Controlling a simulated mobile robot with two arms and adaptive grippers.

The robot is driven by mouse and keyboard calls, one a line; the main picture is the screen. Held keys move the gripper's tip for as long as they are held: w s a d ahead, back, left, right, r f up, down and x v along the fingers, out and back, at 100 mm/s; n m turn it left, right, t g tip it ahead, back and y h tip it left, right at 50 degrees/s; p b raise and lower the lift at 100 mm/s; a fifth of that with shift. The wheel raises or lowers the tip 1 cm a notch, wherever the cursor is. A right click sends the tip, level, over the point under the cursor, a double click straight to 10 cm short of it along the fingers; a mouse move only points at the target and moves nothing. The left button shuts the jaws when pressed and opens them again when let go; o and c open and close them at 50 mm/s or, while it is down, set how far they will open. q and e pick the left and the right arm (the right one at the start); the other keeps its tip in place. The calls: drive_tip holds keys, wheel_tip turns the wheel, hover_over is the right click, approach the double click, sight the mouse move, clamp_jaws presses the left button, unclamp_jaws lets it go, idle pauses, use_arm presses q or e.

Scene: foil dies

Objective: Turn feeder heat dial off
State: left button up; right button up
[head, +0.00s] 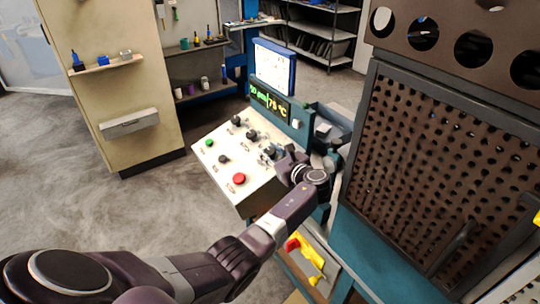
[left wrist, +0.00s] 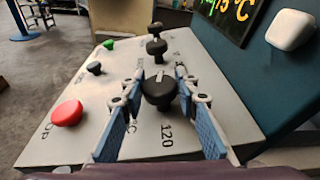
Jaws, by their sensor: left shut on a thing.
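The control panel (head: 235,178) is a sloped cream board with black dials and coloured buttons. A black dial (left wrist: 159,90) with a white pointer mark sits close in front of my left wrist camera, with "120" and a "°C" printed beside it. The pointer mark faces away from the camera. My left gripper (left wrist: 158,86), also at the panel's right side in the head view (head: 272,154), has its blue-padded fingers on both sides of this dial, shut on it. The dial's own label is not readable. My right gripper is not in view.
Other dials (left wrist: 156,47) stand just beyond the held one. A red button (left wrist: 67,113) and a green button (left wrist: 108,44) are on the left. A display (head: 270,103) reads about 75 °C. A perforated brown machine panel (head: 440,160) stands close on the right.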

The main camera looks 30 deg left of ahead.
sight(269, 150)
use_arm(q)
drive_tip(key=shift+n+g+b, duration=1.1)
drive_tip(key=shift+g+b, duration=0.15)
drive_tip(key=shift+g, duration=0.25)
drive_tip(key=o, duration=1.1)
drive_tip(key=shift+s, duration=0.1)
drive_tip(key=shift+o, duration=0.2)
wheel_tip(269, 150, up, 10)
drive_tip(key=shift+a, duration=0.1)
